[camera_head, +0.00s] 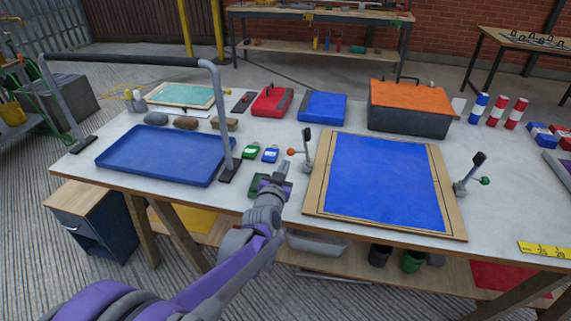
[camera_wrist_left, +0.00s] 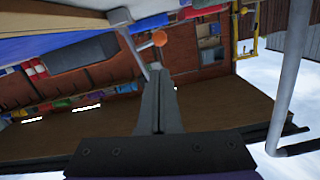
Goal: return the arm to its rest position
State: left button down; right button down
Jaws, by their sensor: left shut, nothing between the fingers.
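My left gripper (camera_head: 283,171) is shut and empty in the head view. It is above the front part of the table, between the blue tray and the board with the blue sheet. In the left wrist view the shut fingers (camera_wrist_left: 158,85) point up the picture with nothing between them. A small green item (camera_head: 262,186) lies on the table, partly hidden behind the gripper. My right gripper is not in view.
A metal frame (camera_head: 220,110) with a black top bar stands over the blue tray (camera_head: 165,155). A clamp lever (camera_head: 306,148) with an orange knob stands close to the gripper, beside the blue-sheeted board (camera_head: 385,185).

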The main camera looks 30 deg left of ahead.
pick_arm(q)
jog(key=shift+s+d, duration=0.1)
jog(key=shift+s, duration=0.3)
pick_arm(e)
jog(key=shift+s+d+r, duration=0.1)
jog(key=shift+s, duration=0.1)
pick_arm(q)
jog(key=shift+w+f, duration=0.1)
jog(key=shift+w, duration=0.05)
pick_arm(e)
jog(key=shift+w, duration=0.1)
